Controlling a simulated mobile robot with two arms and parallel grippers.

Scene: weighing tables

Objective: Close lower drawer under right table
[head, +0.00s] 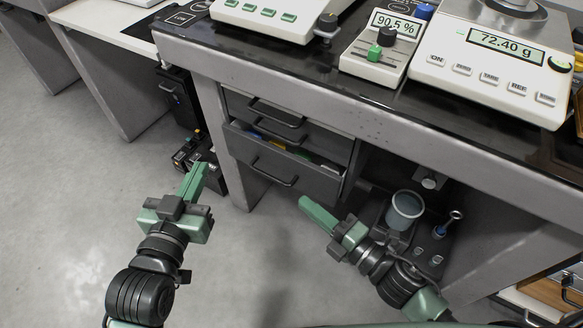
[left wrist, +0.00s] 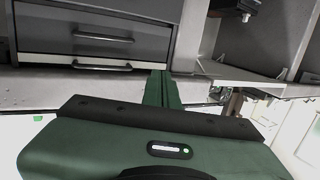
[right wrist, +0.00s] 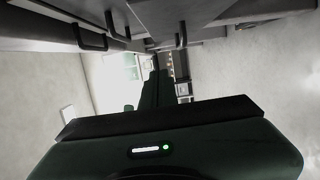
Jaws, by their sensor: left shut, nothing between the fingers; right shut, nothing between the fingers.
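The lower drawer (head: 290,170) under the right table (head: 310,88) is pulled out. Its grey front has a dark bar handle (head: 268,176), and small coloured items show inside behind the front. An upper drawer handle (head: 277,112) shows above it. My left gripper (head: 201,167) is shut and empty, low over the floor to the left of the drawer. My right gripper (head: 304,202) is shut and empty, just below and right of the drawer handle in the head view. I cannot tell whether it touches the front.
A grey bucket (head: 404,210) and small items stand on a shelf right of the drawers. Scales (head: 490,62) stand on the tabletop. A table leg (head: 228,150) is left of the drawers, with a dark box (head: 196,153) beyond it. The floor (head: 90,200) in front is clear.

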